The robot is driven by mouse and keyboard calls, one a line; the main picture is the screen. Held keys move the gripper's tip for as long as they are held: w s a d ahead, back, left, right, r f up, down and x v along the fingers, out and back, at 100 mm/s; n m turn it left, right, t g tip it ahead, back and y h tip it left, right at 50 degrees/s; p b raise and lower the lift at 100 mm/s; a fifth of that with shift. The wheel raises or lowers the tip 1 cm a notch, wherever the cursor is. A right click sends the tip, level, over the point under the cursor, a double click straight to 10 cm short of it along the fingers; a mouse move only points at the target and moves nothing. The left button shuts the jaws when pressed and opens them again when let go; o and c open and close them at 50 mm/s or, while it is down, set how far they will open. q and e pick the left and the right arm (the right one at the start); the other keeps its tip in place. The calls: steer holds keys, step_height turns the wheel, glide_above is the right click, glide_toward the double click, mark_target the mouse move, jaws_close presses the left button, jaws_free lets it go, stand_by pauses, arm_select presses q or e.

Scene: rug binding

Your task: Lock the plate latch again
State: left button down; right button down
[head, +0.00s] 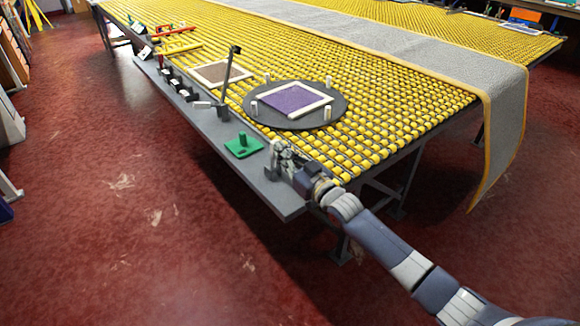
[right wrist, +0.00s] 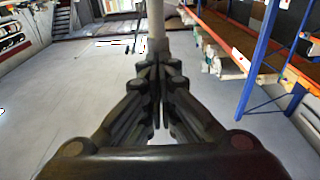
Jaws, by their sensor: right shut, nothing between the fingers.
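The dark round plate (head: 330,112) lies on the yellow roller table, with several pale pegs on it and a purple rug sample (head: 290,98) in a cream border. My right gripper (head: 277,150) is at the grey front ledge, just below the plate's near edge. Its fingers are together and empty. In the right wrist view, the closed fingertips (right wrist: 158,62) point at a pale upright post (right wrist: 156,20); I cannot tell whether they touch. No plate latch can be made out clearly; the gripper may cover it. My left gripper is not in view.
A green block with a knob (head: 243,146) sits on the grey ledge (head: 213,128) left of my gripper. A dark upright lever (head: 228,75) stands farther left. A grey runner with yellow edging (head: 505,110) hangs off the table's right end. Red floor lies open in front.

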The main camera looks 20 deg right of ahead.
steer(key=w+g+p, duration=0.1)
steer(key=p, duration=0.2)
steer(key=w+a+r+g+h+p, duration=0.1)
steer(key=p, duration=0.2)
steer(key=w+r+g+p, duration=0.1)
steer(key=g+p, duration=0.1)
steer(key=shift+w+a+r+p, duration=0.15)
steer(key=shift+w+r+p, duration=0.1)
steer(key=shift+w+p, duration=0.15)
steer(key=shift+w+a+g+h+p, duration=0.15)
steer(key=shift+w+g+h+p, duration=0.15)
steer(key=shift+w+h+p, duration=0.1)
steer(key=shift+w+a+f+g+b, duration=0.25)
steer(key=shift+w+f+b, duration=0.1)
steer(key=shift+w+b, duration=0.25)
steer(key=shift+w+a+f+g+b, duration=0.2)
steer(key=shift+w+f+b, duration=0.1)
steer(key=shift+w+b, duration=0.3)
steer(key=shift+w+r, duration=0.1)
steer(key=shift+r, duration=0.15)
steer(key=shift+r, duration=0.1)
